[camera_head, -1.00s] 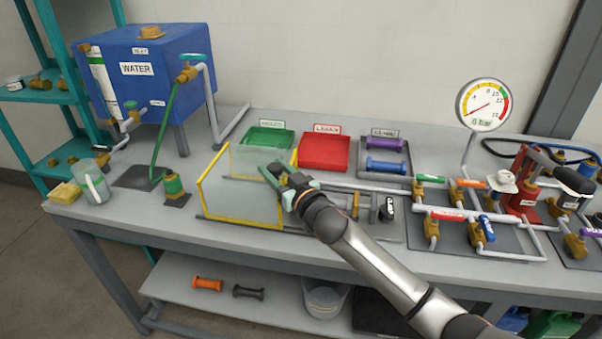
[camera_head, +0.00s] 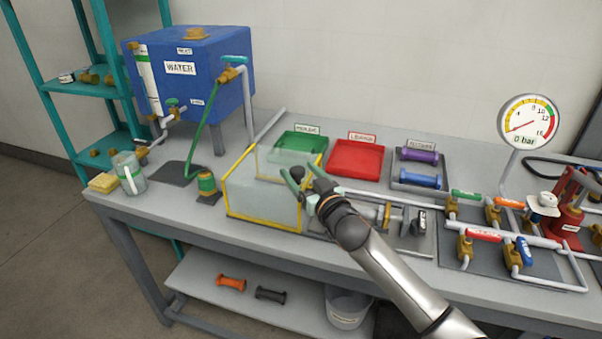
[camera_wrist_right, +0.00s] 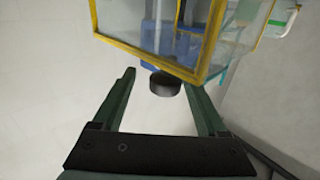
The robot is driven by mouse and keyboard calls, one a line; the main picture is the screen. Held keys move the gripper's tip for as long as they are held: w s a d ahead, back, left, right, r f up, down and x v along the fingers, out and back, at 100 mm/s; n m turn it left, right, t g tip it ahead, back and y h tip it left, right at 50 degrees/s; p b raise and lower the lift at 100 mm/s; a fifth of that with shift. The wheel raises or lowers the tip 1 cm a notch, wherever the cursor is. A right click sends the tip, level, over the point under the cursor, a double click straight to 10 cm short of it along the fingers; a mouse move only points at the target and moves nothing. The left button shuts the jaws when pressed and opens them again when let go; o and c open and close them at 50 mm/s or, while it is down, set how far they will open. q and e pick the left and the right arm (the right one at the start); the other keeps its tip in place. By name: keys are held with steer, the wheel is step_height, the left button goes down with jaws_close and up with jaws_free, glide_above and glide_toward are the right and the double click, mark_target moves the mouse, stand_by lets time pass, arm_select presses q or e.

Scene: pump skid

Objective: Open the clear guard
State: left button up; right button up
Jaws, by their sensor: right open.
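The clear guard (camera_head: 262,207) is a see-through box with yellow edges on the bench, left of the pump parts. A round black knob (camera_head: 297,173) shows at its right-hand upper side. My right gripper (camera_head: 298,179) is at the knob with its two green fingers apart, one on each side of it. In the right wrist view the knob (camera_wrist_right: 165,84) lies between the open fingertips, just below the guard's yellow edge (camera_wrist_right: 150,57). I see gaps beside the knob, so the fingers are not closed on it. My left gripper is not in view.
Green (camera_head: 300,147) and red (camera_head: 355,160) trays stand behind the guard, with a grey tray (camera_head: 405,183) to their right. Valves and pipes (camera_head: 480,235) crowd the right. A blue water tank (camera_head: 200,85) and a clear jug (camera_head: 128,172) stand left.

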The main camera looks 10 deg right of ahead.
steer(key=v, duration=1.2)
steer(key=shift+s, duration=0.25)
steer(key=shift+d, duration=0.1)
steer(key=s+d+f+m+g+h, duration=0.3)
steer(key=s+f+g, duration=0.4)
steer(key=s+f, duration=0.65)
steer(key=s+f+n+g, duration=0.1)
steer(key=s+f+g, duration=0.25)
steer(key=s, duration=0.45)
steer(key=s+f+n+g, duration=0.15)
steer(key=s+g, duration=0.25)
steer(key=s, duration=0.5)
steer(key=w+a+f+t+y+p, duration=0.1)
steer(key=w+a+f+t, duration=0.3)
steer(key=f, duration=0.5)
steer(key=shift+w+t+p, duration=0.2)
steer(key=shift+t+p, duration=0.7)
steer(key=shift+t, duration=0.15)
